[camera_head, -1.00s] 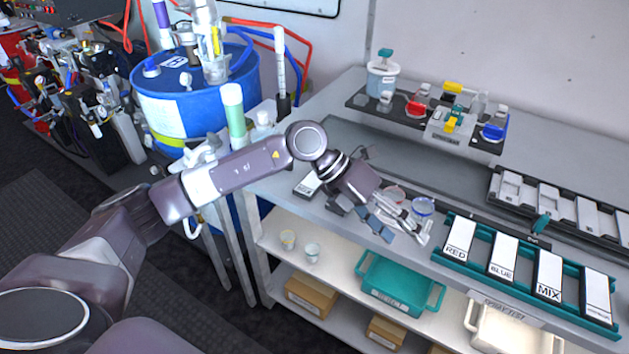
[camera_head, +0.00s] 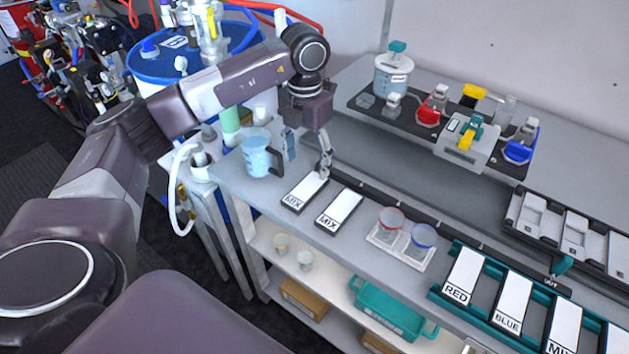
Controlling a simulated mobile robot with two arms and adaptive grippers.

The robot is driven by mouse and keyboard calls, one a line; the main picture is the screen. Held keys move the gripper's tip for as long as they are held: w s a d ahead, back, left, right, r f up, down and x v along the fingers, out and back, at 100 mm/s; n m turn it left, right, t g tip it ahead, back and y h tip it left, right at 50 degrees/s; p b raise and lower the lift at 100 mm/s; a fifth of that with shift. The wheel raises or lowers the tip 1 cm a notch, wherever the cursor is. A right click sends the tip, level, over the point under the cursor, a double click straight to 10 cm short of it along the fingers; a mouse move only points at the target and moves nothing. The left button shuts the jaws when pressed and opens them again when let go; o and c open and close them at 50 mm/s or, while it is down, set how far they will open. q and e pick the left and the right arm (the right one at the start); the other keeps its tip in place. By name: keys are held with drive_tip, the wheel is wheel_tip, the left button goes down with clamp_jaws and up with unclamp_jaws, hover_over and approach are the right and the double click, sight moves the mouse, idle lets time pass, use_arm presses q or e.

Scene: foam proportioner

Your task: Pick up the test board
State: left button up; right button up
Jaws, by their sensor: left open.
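Two white test boards in black frames, both marked MIX, lie side by side at the left end of the bench: a left one (camera_head: 304,192) and a right one (camera_head: 340,208). My left gripper (camera_head: 308,157) points down with its fingers spread and nothing between them. It is over the far end of the left board, with one finger beside a jug and the other near the board's top edge. I cannot tell whether that finger touches the board. My right gripper is not in view.
A jug of blue liquid (camera_head: 256,155) stands just left of the boards. Red-rimmed (camera_head: 390,223) and blue-rimmed (camera_head: 422,238) cups stand on a tray to the right. A teal rack (camera_head: 438,290) holds boards marked RED, BLUE and MIX.

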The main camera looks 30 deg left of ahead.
sight(307, 188)
use_arm(q)
drive_tip(key=f, duration=0.1)
drive_tip(key=f+p, duration=0.1)
drive_tip(key=f, duration=0.1)
drive_tip(key=shift+s, duration=0.25)
wheel_tip(307, 188, down, 4)
drive_tip(key=shift+r+p, duration=0.2)
drive_tip(key=shift+p, duration=0.8)
drive_tip(key=shift+f, duration=0.5)
drive_tip(key=c, duration=1.2)
drive_tip(key=shift+c, duration=0.2)
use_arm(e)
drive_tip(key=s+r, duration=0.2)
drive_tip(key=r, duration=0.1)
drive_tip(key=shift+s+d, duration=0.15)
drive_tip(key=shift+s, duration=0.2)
use_arm(q)
drive_tip(key=shift+r, duration=0.1)
